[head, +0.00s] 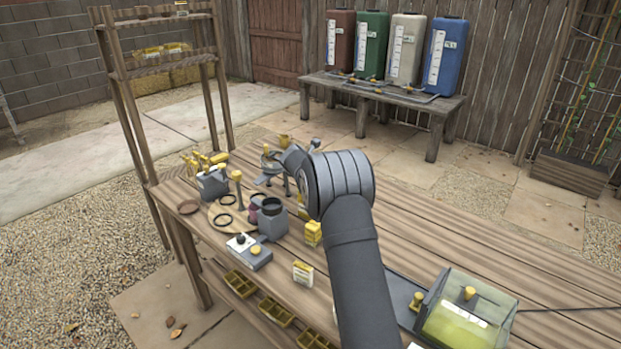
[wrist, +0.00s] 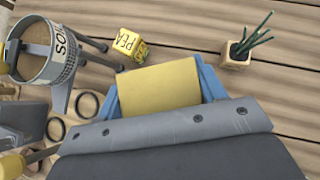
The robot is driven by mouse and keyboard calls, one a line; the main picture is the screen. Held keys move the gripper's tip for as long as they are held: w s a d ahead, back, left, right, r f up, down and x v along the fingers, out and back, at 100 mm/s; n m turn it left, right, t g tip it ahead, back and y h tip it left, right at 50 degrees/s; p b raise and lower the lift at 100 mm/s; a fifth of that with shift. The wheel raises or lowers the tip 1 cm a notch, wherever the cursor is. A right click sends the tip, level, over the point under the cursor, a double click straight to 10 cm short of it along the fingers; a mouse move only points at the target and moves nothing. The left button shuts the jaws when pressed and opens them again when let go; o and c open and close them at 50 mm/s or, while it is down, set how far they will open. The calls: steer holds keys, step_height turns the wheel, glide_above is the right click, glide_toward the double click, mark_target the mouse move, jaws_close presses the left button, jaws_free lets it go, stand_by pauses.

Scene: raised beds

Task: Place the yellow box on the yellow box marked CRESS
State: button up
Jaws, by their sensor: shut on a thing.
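In the wrist view my gripper (wrist: 160,88) has its blue fingers on either side of a plain yellow box (wrist: 157,84), shut on it. A yellow box marked PEA (wrist: 130,45) sits on the planks just beyond the held box, apart from it. In the head view my arm hides the gripper. There, a yellow box (head: 313,233) shows left of my arm, and a yellow box with a pale label (head: 303,273) stands nearer the front edge. I cannot read CRESS on any box in either view.
A legged stand with a lettered ring (wrist: 38,60) is left of the held box in the wrist view. A small potted plant (wrist: 236,58) is at right. In the head view a clear-lidded case (head: 467,315) is at right; bare planks (head: 450,235) lie behind it.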

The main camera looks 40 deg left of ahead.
steer(key=shift+f, duration=0.15)
steer(key=o, duration=1)
steer(key=shift+r, duration=0.2)
steer(key=v, duration=1.2)
steer(key=shift+f, duration=0.1)
